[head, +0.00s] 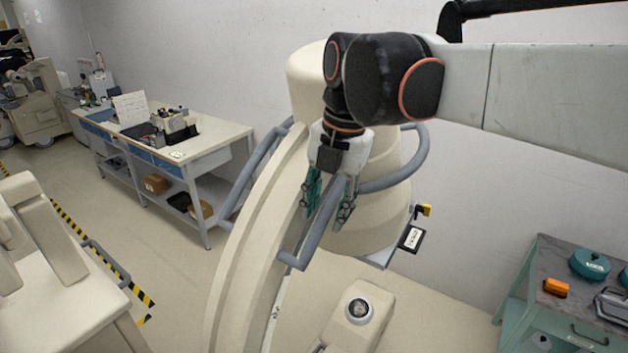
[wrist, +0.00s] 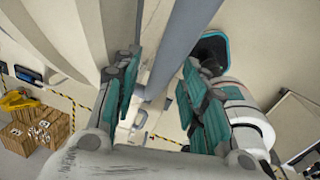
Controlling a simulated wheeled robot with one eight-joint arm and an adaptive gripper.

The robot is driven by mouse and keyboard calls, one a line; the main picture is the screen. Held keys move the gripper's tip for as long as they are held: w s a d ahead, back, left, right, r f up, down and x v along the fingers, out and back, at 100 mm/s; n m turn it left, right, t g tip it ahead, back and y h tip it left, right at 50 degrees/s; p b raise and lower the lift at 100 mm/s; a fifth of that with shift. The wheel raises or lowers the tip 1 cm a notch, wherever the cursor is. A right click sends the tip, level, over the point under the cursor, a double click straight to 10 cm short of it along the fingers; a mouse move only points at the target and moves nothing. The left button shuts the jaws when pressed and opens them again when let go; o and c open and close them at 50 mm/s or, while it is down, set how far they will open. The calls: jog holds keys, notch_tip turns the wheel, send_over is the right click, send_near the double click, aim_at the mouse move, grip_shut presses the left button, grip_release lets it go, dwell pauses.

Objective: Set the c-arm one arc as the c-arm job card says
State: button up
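The cream C-arm (head: 262,215) fills the middle of the head view, its curved arc running down to the lower left. Blue-grey handle bars stick out from it. My gripper (head: 328,208) is at one handle (head: 318,230), in front of the arc. In the wrist view the handle (wrist: 182,45) runs between the two teal-padded fingers of my gripper (wrist: 158,100). The fingers are apart, with gaps visible beside the bar. A small dark-framed plate with a white label (head: 412,238) hangs at the C-arm's right; its text is too small to read. I cannot tell which paper is the job card.
A workbench (head: 225,133) with a white sheet (head: 130,108) and equipment stands at the left. A teal cart (head: 520,290) at right holds an orange block (head: 556,287) and a teal round item (head: 590,264). Cream equipment (head: 60,290) stands at the lower left, near striped floor tape.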

jog(key=shift+a+f, duration=0.1)
jog(key=shift+f, duration=0.6)
grip_shut()
jog(key=shift+s+a+f, duration=0.2)
jog(key=shift+s+f, duration=0.2)
jog(key=shift+f, duration=0.15)
jog(key=shift+s+a, duration=0.1)
jog(key=shift+a, duration=0.1)
grip_release()
jog(key=shift+r, duration=0.1)
jog(key=shift+r, duration=0.1)
